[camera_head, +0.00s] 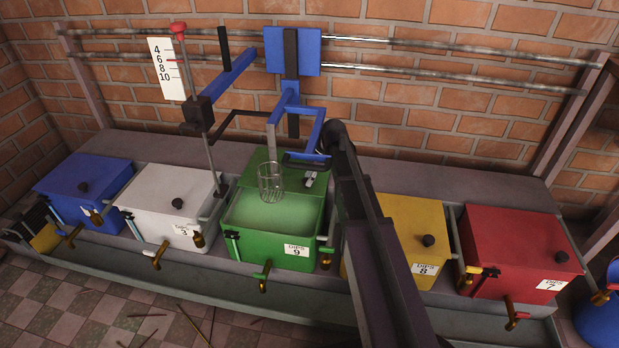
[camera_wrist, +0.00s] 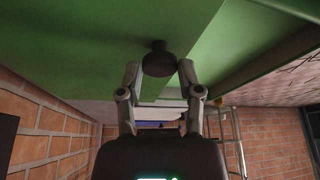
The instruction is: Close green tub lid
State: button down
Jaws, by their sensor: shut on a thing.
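The green tub (camera_head: 280,247) stands in the middle of the row, with a "DIPS 9" label on its front. Its top is open and a pale green inside shows. The green lid (camera_head: 262,162) is raised at the back of the tub, tilted up. In the wrist view the green lid (camera_wrist: 85,45) fills the top, with a dark round knob (camera_wrist: 158,62) on it. My gripper (camera_wrist: 159,70) is shut on this knob, one finger on each side. In the head view my gripper (camera_head: 313,179) is small at the lid's right side, and the knob cannot be made out.
A wire basket (camera_head: 271,183) hangs from a blue rail carriage (camera_head: 291,52) over the green tub's opening. White (camera_head: 165,190), blue (camera_head: 85,175), yellow (camera_head: 425,215) and red (camera_head: 515,240) tubs have lids shut. A brick wall stands close behind.

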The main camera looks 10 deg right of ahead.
jog(key=s+a, duration=0.3)
jog(key=s, duration=0.5)
jog(key=shift+a, duration=0.2)
jog(key=shift+c, duration=1.3)
grip_release()
